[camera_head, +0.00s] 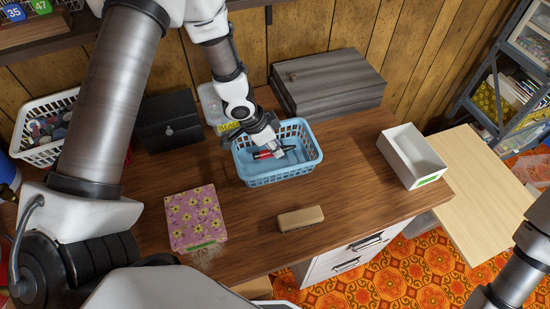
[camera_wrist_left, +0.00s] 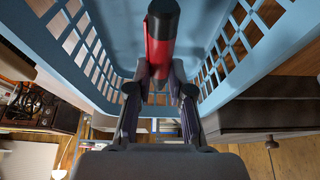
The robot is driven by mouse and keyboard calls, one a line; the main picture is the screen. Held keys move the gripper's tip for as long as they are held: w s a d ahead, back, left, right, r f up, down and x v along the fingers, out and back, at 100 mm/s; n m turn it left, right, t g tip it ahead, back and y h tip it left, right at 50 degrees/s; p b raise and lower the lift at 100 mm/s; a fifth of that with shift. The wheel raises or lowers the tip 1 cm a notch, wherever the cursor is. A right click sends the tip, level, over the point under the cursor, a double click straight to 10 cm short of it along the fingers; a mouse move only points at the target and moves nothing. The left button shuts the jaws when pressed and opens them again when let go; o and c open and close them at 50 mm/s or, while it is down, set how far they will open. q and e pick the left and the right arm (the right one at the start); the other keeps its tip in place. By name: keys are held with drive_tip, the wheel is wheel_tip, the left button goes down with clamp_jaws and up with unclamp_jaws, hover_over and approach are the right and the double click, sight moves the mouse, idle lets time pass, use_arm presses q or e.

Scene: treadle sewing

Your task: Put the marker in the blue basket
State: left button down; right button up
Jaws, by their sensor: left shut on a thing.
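The blue basket (camera_head: 277,177) stands on the wooden desk, near its back middle. My left gripper (camera_head: 276,151) reaches down into the basket from above. It is shut on the marker (camera_head: 264,155), which is red with a dark end. In the left wrist view the marker (camera_wrist_left: 161,45) sticks out between the two fingers (camera_wrist_left: 160,85), with the basket's lattice walls (camera_wrist_left: 85,45) on both sides. I cannot tell whether the marker touches the basket floor. My right gripper is not in view.
A pink flowered box (camera_head: 195,217) and a brush (camera_head: 300,218) lie in front of the basket. A dark grey case (camera_head: 330,85) is behind it, a black box (camera_head: 170,122) to its left, and a white tray (camera_head: 411,157) to its right. The desk between basket and tray is clear.

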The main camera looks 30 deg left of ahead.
use_arm(q)
drive_tip(key=shift+f, duration=1.45)
drive_tip(key=shift+f+b, duration=0.2)
drive_tip(key=shift+b, duration=0.1)
drive_tip(key=c, duration=1.1)
unclamp_jaws()
drive_tip(key=shift+o, duration=0.2)
drive_tip(key=shift+r, duration=0.15)
drive_tip(key=shift+s+r, duration=0.1)
drive_tip(key=shift+r, duration=0.3)
drive_tip(key=p+v, duration=0.3)
drive_tip(key=v, duration=0.8)
drive_tip(key=shift+s+r, duration=0.15)
